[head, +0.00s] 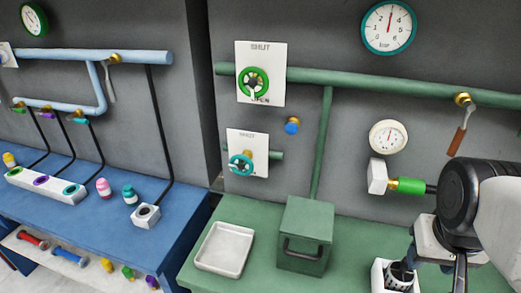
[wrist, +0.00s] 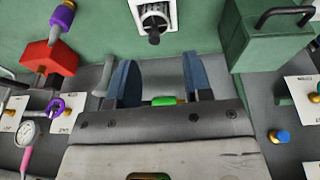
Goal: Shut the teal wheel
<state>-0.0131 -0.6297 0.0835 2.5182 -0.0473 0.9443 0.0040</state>
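The teal wheel (head: 240,165) is on a white plate (head: 262,139) on the grey wall, low and left of centre in the head view. The wheel does not show in the wrist view. My gripper (wrist: 158,62) shows two blue fingers spread apart with nothing held between them. In the head view my arm is at the lower right, well away from the wheel, and the fingers there are hard to make out.
A green wheel (head: 252,82) on a SHUT/OPEN plate is above the teal one. A blue knob (head: 292,126) is to its right. A white tray (head: 224,248) and a green box with a handle (head: 306,232) stand on the green bench below. The wall space before the wheel is clear.

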